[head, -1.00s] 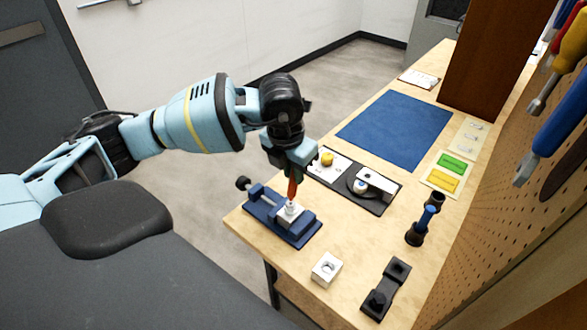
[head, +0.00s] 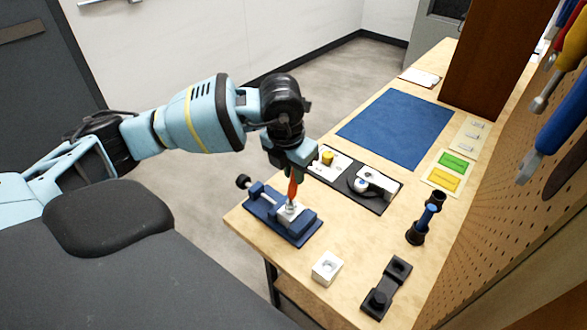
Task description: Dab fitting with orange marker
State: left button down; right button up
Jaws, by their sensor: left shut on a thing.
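My left gripper (head: 293,168) is shut on the orange marker (head: 293,186) and points it straight down. The fitting (head: 291,207) is a small light metal piece held upright in the blue vise (head: 262,215) near the bench's left edge. The marker's lower end is at the top of the fitting; I cannot tell whether it touches. My right gripper is not in view.
A dark tray (head: 378,207) with a yellow-capped part and white parts lies just behind the vise. A white block (head: 327,267), a black bracket (head: 386,288) and a black-and-blue stand (head: 424,222) are to the right. A blue mat (head: 396,128) lies farther back.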

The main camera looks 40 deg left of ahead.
pick_arm(q)
jog(key=shift+f, duration=0.25)
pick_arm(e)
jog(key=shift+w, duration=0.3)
pick_arm(q)
jog(key=shift+f, duration=0.1)
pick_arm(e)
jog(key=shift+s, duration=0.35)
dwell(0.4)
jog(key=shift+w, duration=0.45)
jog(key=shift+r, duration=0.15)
pick_arm(q)
notch_tip(320, 180, up, 2)
jog(key=shift+p, duration=0.5)
jog(key=shift+r+p, duration=0.7)
jog(key=shift+r, duration=0.75)
jog(key=shift+r+p, duration=0.55)
jog(key=shift+r, duration=0.55)
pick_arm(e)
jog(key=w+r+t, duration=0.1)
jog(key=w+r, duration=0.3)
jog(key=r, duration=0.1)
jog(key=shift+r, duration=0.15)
